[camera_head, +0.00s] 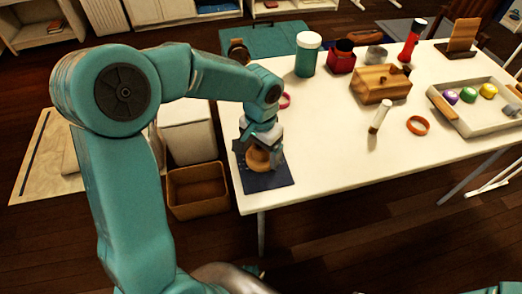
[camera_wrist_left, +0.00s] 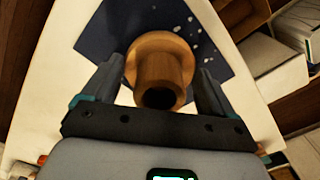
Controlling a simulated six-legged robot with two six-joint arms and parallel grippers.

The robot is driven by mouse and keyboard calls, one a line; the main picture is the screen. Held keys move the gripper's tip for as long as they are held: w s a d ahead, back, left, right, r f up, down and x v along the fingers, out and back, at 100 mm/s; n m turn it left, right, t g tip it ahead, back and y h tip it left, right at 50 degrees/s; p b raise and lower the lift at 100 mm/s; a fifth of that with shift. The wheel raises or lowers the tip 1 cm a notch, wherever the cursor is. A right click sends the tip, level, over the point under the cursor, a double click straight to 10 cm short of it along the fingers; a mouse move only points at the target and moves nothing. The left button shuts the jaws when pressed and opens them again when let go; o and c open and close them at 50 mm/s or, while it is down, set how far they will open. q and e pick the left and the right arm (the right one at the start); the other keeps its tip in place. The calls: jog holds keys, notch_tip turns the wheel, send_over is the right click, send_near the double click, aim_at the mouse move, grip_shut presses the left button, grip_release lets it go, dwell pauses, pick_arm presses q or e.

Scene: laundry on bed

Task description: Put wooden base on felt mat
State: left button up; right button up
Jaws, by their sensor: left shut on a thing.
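The wooden base (camera_wrist_left: 160,65) is a round, light-brown wooden piece with a wide flange and a narrower neck with a dark hole. In the left wrist view it sits between the two fingers of my left gripper (camera_wrist_left: 162,92), which is shut on it. In the head view the wooden base (camera_head: 258,159) shows under my left gripper (camera_head: 262,146), over the dark blue felt mat (camera_head: 270,180) at the table's near left corner. The mat (camera_wrist_left: 100,35) also lies behind the base in the wrist view. I cannot tell whether base and mat touch. My right gripper is not in view.
The white table (camera_head: 330,140) is clear right of the mat. A brown bin (camera_head: 197,190) is on the floor left.

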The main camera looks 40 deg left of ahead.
pick_arm(q)
jog(key=shift+f, duration=0.2)
jog(key=o, duration=0.8)
jog(key=shift+o, duration=0.2)
jog(key=shift+r, duration=0.35)
notch_tip(320, 180, up, 12)
jog(key=p, duration=0.2)
jog(key=shift+f, duration=0.15)
